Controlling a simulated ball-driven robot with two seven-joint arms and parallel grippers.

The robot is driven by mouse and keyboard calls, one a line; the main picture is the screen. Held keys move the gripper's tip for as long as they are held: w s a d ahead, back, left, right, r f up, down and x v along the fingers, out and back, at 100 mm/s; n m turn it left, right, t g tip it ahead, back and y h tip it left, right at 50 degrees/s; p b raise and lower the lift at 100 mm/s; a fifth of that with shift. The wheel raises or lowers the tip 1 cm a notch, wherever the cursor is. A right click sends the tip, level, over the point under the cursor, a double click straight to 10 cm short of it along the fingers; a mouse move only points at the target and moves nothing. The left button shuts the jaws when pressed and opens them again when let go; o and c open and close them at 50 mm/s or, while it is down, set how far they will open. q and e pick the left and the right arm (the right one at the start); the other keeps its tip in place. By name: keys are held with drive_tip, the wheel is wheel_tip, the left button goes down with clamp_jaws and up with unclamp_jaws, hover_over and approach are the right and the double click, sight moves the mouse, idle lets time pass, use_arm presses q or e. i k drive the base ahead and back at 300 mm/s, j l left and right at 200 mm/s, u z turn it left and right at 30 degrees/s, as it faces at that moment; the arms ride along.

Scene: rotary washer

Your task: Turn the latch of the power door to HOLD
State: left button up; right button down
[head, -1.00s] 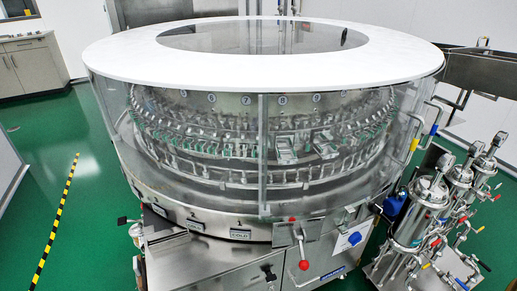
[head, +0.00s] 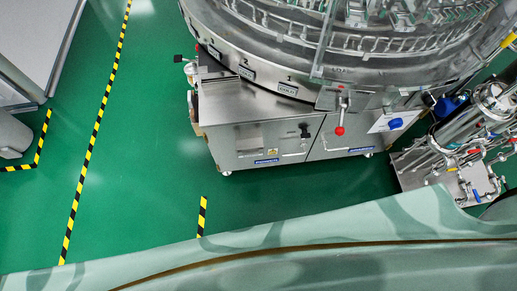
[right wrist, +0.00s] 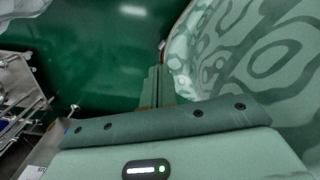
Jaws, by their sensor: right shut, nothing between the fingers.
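The steel rotary washer stands in the upper right of the head view, with a low steel cabinet (head: 262,143) under it. A black latch (head: 304,130) sits on the cabinet front near the seam between two doors. It is too small to tell its setting, and no HOLD mark can be read. My right gripper (right wrist: 158,88) shows in the right wrist view with its narrow fingers together, empty, over green floor and apart from the washer. It is not in the head view. My left gripper is in neither view.
A red-ball lever (head: 340,131) and a blue knob (head: 395,123) are right of the latch. A filter cart (head: 455,160) with pipes stands at the right. Green floor (head: 150,150) with striped tape is clear left and in front of the cabinet.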

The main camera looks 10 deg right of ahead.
sight(305, 135)
drive_tip(key=i+l+z, duration=0.1)
drive_tip(key=l+z, duration=0.25)
drive_tip(key=i+l+z, duration=0.1)
drive_tip(key=l+z, duration=0.2)
drive_tip(key=k+z, duration=0.65)
drive_tip(key=k, duration=0.15)
